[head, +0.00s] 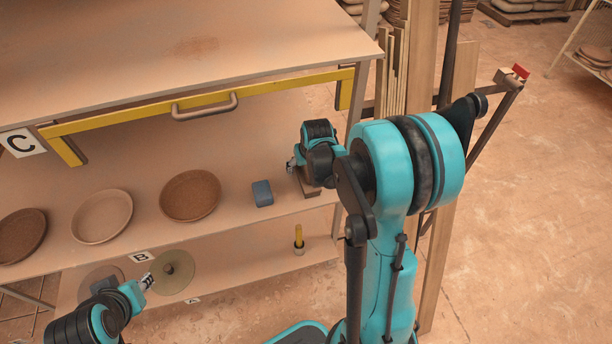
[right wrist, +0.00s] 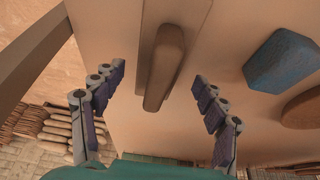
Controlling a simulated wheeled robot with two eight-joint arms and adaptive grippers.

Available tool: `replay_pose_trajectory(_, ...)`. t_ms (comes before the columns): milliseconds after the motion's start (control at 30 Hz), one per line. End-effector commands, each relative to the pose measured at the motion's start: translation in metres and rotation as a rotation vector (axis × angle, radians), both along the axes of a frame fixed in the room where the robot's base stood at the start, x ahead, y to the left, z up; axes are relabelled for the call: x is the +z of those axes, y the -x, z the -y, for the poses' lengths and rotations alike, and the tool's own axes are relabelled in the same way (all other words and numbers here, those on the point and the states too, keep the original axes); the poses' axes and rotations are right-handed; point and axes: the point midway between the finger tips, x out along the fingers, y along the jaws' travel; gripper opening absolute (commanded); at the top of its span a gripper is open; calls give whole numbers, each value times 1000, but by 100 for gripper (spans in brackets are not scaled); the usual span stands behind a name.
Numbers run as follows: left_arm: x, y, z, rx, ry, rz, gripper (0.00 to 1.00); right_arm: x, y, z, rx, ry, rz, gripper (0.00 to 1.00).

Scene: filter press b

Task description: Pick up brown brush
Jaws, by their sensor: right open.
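The brown brush (head: 310,188) lies on the middle shelf near its right end, partly hidden by my right gripper (head: 293,167) in the head view. In the right wrist view the brush (right wrist: 165,65) is a long brown block with a rounded top. It lies between the spread fingers of my right gripper (right wrist: 160,95), with a gap on both sides. The right gripper is open and empty. My left gripper (head: 147,281) is at the lower left, in front of the lower shelf; its fingers are too small to read.
A blue block (head: 262,193) sits left of the brush and also shows in the right wrist view (right wrist: 284,60). Several round brown plates (head: 190,196) line the shelf further left. A yellow-handled tool (head: 298,237) stands below.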

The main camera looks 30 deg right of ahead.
Motion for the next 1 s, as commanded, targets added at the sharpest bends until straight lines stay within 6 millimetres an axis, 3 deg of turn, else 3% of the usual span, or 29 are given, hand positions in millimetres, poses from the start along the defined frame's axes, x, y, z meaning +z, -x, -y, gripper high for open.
replay_pose_trajectory(33,-8,0,0,0,0,0,31,-12,-4,2,-1,0,0,72)
replay_pose_trajectory(200,-17,0,0,0,0,0,31,-32,-13,5,0,0,0,72)
replay_pose_trajectory(500,-17,0,0,0,0,0,31,-35,-15,6,0,0,1,72)
replay_pose_trajectory(567,-17,0,0,0,0,0,31,-35,-15,5,0,0,1,59)
replay_pose_trajectory(733,-17,0,0,0,0,0,31,-35,-15,6,0,0,1,14)
replay_pose_trajectory(833,-17,0,0,0,0,0,31,-35,-15,6,0,0,1,14)
replay_pose_trajectory(867,-17,0,0,0,0,0,31,-35,-15,6,0,0,1,8)
replay_pose_trajectory(1000,-17,0,0,0,0,0,31,-34,-15,6,0,0,1,8)
